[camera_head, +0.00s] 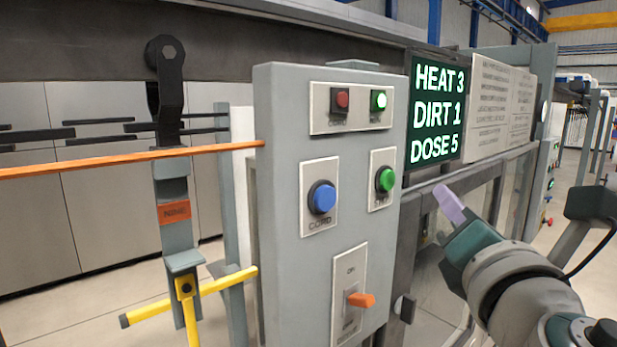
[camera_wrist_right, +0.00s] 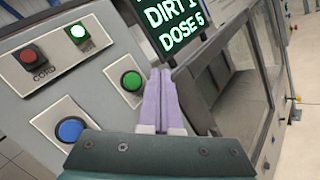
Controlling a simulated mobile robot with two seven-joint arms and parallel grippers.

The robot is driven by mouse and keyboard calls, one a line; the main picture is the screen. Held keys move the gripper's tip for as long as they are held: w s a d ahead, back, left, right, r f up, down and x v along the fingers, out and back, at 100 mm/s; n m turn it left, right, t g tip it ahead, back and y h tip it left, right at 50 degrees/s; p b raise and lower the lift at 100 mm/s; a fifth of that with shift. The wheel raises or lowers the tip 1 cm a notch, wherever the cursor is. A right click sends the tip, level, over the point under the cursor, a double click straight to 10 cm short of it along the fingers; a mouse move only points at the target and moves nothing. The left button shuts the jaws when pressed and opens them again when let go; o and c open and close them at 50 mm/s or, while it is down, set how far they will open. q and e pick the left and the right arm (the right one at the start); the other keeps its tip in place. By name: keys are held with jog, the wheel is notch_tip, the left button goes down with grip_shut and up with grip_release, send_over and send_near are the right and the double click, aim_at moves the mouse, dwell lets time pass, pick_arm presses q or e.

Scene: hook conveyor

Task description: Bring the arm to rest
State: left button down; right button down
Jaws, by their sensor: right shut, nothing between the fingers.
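My right gripper (camera_head: 449,204) is raised at the right of the grey control panel (camera_head: 278,220) in the head view, apart from it. Its two lilac fingers lie together in the right wrist view (camera_wrist_right: 159,100), shut and empty. In that view they overlap the area beside the green button (camera_wrist_right: 131,81). My left gripper does not show in either view.
The panel carries a red button (camera_head: 342,99), a lit white-green one (camera_head: 378,100), a blue button (camera_head: 322,197) and an orange switch (camera_head: 361,300). A screen (camera_head: 437,107) reads HEAT 3, DIRT 1, DOSE 5. A hanging hook carrier (camera_head: 175,212) and an orange bar (camera_head: 120,159) are left.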

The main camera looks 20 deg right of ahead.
dwell(0.5)
jog(key=s+d+f+m+g+p, duration=0.25)
jog(key=s+f+m+g, duration=0.55)
jog(key=s+m, duration=0.5)
jog(key=s+a+f+m+g+y+p, duration=0.1)
jog(key=s+a+f+m+g+y, duration=0.1)
jog(key=s+a, duration=0.4)
jog(key=s+a+f+m+g+y, duration=0.3)
jog(key=s+a+m+g+y, duration=0.1)
jog(key=s+a+m+y, duration=0.1)
jog(key=shift+s+a+m+y+p, duration=0.4)
jog(key=shift+a+m, duration=0.2)
jog(key=shift+m, duration=0.4)
dwell(0.6)
